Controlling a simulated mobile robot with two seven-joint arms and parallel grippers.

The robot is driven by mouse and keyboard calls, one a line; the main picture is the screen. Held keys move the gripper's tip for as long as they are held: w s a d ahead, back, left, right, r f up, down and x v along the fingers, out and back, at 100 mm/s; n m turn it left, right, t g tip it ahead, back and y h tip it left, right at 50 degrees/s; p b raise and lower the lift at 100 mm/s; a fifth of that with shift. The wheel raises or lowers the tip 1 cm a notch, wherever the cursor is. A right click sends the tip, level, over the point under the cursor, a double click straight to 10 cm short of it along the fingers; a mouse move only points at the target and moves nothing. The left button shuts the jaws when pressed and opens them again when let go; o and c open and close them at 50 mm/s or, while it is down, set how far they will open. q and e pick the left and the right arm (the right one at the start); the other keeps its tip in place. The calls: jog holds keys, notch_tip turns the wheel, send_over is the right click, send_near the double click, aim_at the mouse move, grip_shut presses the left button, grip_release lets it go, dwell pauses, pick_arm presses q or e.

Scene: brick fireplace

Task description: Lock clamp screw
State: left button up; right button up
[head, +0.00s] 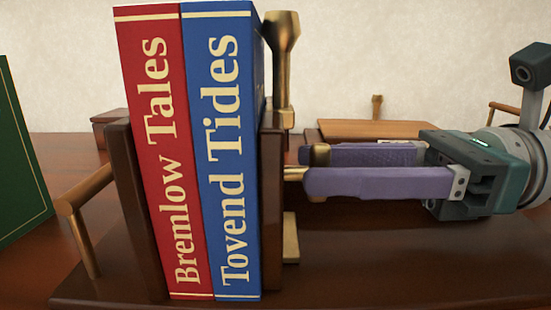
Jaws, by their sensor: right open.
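A red book (166,235) and a blue book (222,145) stand upright side by side between two dark wooden plates, the left plate (134,220) and the right plate (272,200). A short brass shaft (293,174), which looks like the clamp screw, sticks out to the right of the right plate. A brass knob (320,154) shows at the fingertips; how it joins the shaft is partly hidden. My right gripper (308,168) comes in from the right, its purple fingers open around the shaft's end. Contact cannot be told. My left gripper is not in view.
A tall brass handle (283,62) rises behind the right plate. A brass bar (78,215) stands at the left. A green book (18,160) is at the far left edge. A wooden board (375,129) lies behind my right gripper. The front right surface is clear.

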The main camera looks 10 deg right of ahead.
grip_shut()
dwell(0.3)
dwell(0.3)
